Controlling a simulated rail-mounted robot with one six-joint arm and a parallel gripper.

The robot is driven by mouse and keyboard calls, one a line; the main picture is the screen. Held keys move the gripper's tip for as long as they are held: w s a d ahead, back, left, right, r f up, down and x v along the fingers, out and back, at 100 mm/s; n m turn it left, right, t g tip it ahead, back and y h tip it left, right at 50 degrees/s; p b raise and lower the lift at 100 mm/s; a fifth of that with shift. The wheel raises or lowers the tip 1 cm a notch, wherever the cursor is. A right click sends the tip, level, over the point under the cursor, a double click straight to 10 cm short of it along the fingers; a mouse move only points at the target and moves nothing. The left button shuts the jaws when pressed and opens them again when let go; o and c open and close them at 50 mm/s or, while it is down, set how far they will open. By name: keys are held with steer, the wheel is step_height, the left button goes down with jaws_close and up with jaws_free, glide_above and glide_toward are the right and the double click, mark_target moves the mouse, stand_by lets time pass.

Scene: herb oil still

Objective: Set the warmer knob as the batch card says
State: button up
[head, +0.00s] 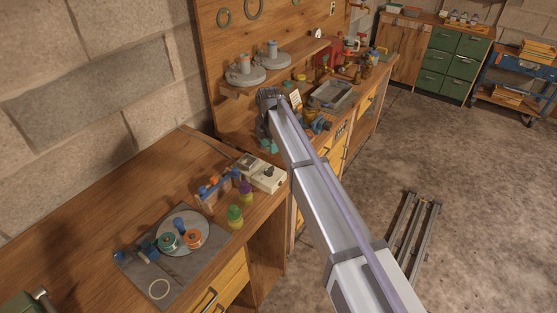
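My arm reaches away to the back bench, and my gripper (266,128) is at its far end, above that bench. Its fingers are too small and dark to tell open from shut. A pale box with a dark round knob (268,173) stands on the wooden bench left of my arm; it may be the warmer. The knob's setting is too small to read. A small white card (296,99) stands just right of my gripper and may be the batch card. Its writing cannot be read. Part of the bench behind my arm is hidden.
Green and purple capped bottles (235,216) stand near the pale box. A grey mat (190,280) holds a round plate with spools. A metal tray (333,95) lies right of my gripper. A shelf (285,72) with round grey pieces overhangs the back bench. The floor at right is mostly clear.

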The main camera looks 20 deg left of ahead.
mark_target(270, 168)
steer(key=shift+n, duration=0.3)
steer(key=f+b, duration=1.1)
steer(key=shift+s, duration=0.25)
steer(key=shift+r, duration=0.15)
jaws_close()
